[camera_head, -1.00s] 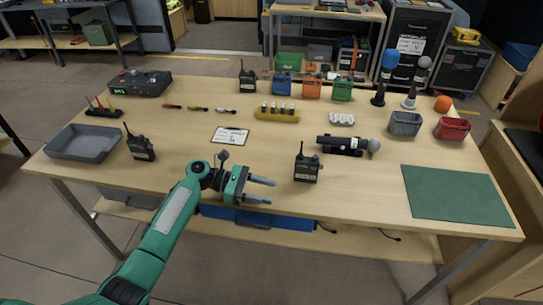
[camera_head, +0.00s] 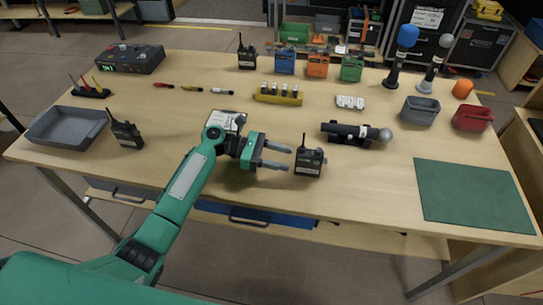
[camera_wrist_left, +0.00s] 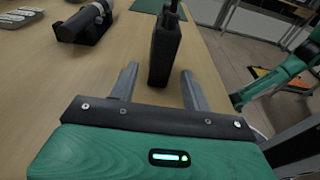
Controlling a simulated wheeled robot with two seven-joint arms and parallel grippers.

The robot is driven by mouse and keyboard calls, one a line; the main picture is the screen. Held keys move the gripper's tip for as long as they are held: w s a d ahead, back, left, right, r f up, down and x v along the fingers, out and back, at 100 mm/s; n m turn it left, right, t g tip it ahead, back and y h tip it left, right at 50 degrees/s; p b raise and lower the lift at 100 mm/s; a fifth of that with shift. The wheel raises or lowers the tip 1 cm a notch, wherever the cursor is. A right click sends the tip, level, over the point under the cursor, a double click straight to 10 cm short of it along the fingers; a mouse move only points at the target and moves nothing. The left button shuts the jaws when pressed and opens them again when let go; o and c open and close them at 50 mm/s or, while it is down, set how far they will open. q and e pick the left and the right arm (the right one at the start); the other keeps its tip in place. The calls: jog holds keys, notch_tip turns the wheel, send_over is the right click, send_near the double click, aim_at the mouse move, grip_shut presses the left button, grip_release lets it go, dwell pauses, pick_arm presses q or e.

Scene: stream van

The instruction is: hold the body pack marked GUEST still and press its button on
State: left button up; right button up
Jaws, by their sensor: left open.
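A black body pack (camera_head: 309,162) with a short antenna and a pale label stands upright near the table's front edge; the label is too small to read. My left gripper (camera_head: 288,158) is open just left of it, with its fingers pointing at the pack. In the left wrist view the dark pack (camera_wrist_left: 166,48) stands just beyond and between the two open fingertips (camera_wrist_left: 158,74), not clasped. Two more black packs stand on the table, one at the left (camera_head: 126,133) and one at the back (camera_head: 246,57). No button can be made out. My right gripper does not show.
A black microphone (camera_head: 350,132) lies in a cradle behind the pack. A green mat (camera_head: 474,195) is at right, a grey tray (camera_head: 66,128) at left. Blue, orange and green packs (camera_head: 317,65) stand at the back. The tabletop between the pack and mat is clear.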

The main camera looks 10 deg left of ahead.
aim_at(303, 163)
pick_arm(q)
jog(key=shift+d+f+b, duration=0.15)
jog(key=shift+d+b, duration=0.1)
jog(key=shift+d, duration=0.3)
jog(key=shift+d+f+b, duration=0.15)
jog(key=shift+d+b, duration=0.1)
jog(key=shift+d, duration=0.3)
jog(key=d+p, duration=0.1)
jog(key=d, duration=0.1)
jog(key=shift+d+r, duration=0.1)
jog(key=shift+d, duration=0.25)
jog(key=shift+d+f+p, duration=0.25)
jog(key=shift+d+p, duration=0.05)
jog(key=shift+d, duration=0.45)
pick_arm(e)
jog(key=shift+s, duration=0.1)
pick_arm(q)
jog(key=c, duration=0.9)
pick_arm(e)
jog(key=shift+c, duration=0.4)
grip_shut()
